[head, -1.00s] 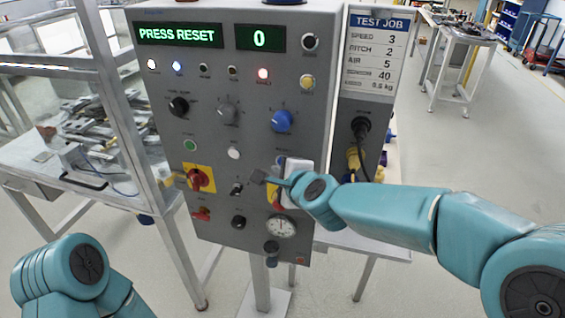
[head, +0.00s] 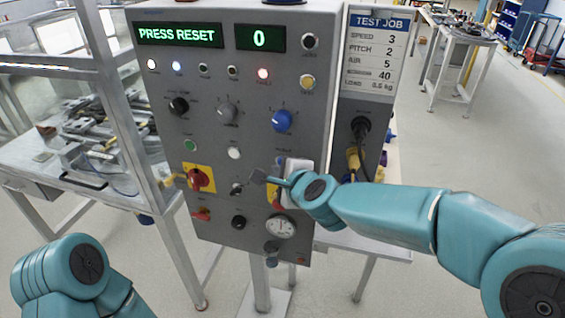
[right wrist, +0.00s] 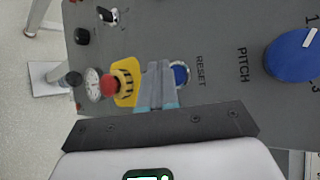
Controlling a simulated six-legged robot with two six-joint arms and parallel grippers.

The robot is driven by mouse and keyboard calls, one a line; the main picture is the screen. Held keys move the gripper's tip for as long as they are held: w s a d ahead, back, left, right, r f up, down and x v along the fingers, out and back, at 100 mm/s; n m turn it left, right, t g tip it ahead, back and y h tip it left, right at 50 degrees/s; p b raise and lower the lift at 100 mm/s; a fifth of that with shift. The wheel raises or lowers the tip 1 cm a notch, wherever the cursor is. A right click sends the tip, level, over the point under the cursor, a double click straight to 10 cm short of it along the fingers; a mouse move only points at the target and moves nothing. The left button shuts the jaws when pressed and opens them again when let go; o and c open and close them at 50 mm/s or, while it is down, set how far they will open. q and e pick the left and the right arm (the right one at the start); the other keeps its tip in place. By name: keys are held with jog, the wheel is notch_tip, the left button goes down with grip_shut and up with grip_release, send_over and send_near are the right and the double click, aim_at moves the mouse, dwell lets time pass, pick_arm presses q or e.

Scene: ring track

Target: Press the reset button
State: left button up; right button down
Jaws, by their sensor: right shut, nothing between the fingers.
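The reset button is a round blue button beside the word RESET; it shows in the right wrist view (right wrist: 182,75), just right of my fingers and partly hidden by them. In the head view its blue edge (head: 280,160) shows just above my right gripper. My right gripper (head: 259,177) is shut and empty, in front of the panel. Its closed fingers also show in the right wrist view (right wrist: 158,66), between the red stop button and the reset button. I cannot tell whether they touch the panel. My left arm is at the lower left; its gripper is out of view.
The grey panel's display (head: 178,35) reads PRESS RESET, and the counter (head: 262,38) reads 0. A red stop button (right wrist: 109,86) on a yellow plate lies close to my fingers. A blue knob (head: 282,121) is above the gripper. A yellow-red switch (head: 198,179) is further left.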

jog(key=shift+w, duration=0.15)
dwell(0.7)
jog(key=shift+w+d, duration=0.15)
jog(key=shift+w, duration=0.15)
jog(key=shift+w+d, duration=0.1)
jog(key=shift+w, duration=0.3)
dwell(0.8)
jog(key=shift+s, duration=0.1)
jog(key=shift+s+a, duration=0.25)
jog(key=shift+s, duration=0.45)
jog(key=shift+s, duration=0.1)
jog(key=s, duration=0.1)
jog(key=s+a, duration=0.1)
jog(key=s, duration=0.2)
jog(key=shift+s+a+b, duration=0.3)
jog(key=shift+b, duration=0.05)
dwell(0.4)
